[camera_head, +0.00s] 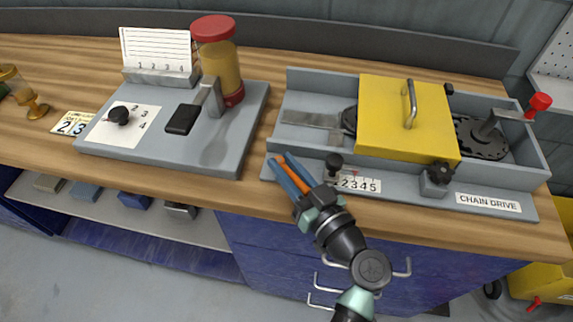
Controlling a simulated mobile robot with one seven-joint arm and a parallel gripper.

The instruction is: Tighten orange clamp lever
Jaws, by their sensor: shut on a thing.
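The orange clamp lever (300,170) shows as a narrow orange strip at the front left corner of the grey chain drive unit. My gripper (284,162) reaches up from the front edge of the table, its long blue fingers closed around this strip. The fingers hide much of the lever, and its pivot cannot be made out. Just right of the fingers are a black knob (334,162) and a white scale (356,184) with numbers, partly covered.
The grey chain drive housing (300,80) with a yellow cover (385,95) stands behind my gripper. A second black knob (440,172) is to the right. On the left, a grey board (190,150) carries a red-capped jar (218,60) and a black-handled lever (184,118).

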